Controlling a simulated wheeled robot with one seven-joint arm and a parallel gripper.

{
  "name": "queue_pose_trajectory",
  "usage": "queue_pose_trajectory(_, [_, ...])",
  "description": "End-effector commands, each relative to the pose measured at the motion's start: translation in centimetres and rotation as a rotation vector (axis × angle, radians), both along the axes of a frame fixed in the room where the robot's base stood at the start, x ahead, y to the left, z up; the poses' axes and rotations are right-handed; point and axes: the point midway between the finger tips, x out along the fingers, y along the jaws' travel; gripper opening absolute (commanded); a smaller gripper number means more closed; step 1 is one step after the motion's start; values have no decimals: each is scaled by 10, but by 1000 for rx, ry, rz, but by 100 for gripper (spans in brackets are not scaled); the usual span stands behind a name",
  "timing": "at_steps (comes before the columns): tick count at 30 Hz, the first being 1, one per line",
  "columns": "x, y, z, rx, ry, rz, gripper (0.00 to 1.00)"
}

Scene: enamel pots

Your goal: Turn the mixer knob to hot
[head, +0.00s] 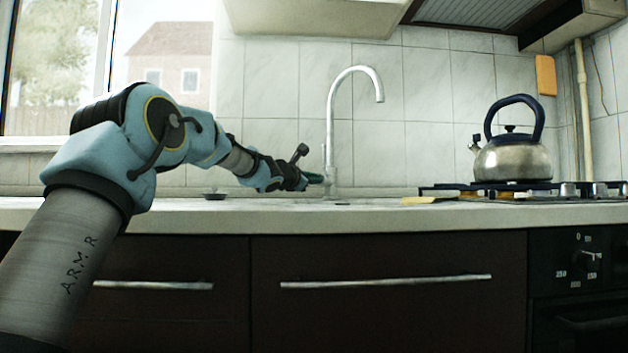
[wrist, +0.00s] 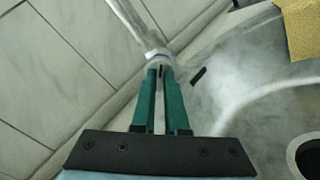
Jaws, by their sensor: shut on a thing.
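The mixer tap (head: 330,130) is a tall chrome gooseneck standing at the back of the counter, against the tiled wall. My gripper (head: 318,178) reaches it from the left, low at the base of the tap. In the wrist view my gripper (wrist: 161,72) has its two green fingers close together, with their tips at the tap body (wrist: 158,58). The fingers are shut on the mixer knob, which is mostly hidden between them. A small dark slot or lever (wrist: 198,76) shows just right of the fingertips. The knob's hot or cold position cannot be read.
A steel kettle (head: 513,155) with a dark blue handle stands on the gas hob (head: 560,190) at the right. A sink basin with a round drain (wrist: 306,158) lies right of my fingers. A yellow cloth or sponge (wrist: 300,28) lies at the far edge.

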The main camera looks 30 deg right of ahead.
Motion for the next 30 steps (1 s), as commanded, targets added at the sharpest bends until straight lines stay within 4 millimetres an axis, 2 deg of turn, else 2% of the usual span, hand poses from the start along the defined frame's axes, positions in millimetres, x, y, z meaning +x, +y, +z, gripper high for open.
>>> queue_pose_trajectory(19, [0,0,0,-9,16,1,0])
queue_pose_trajectory(30, [1,1,-1,-115,195,1,0])
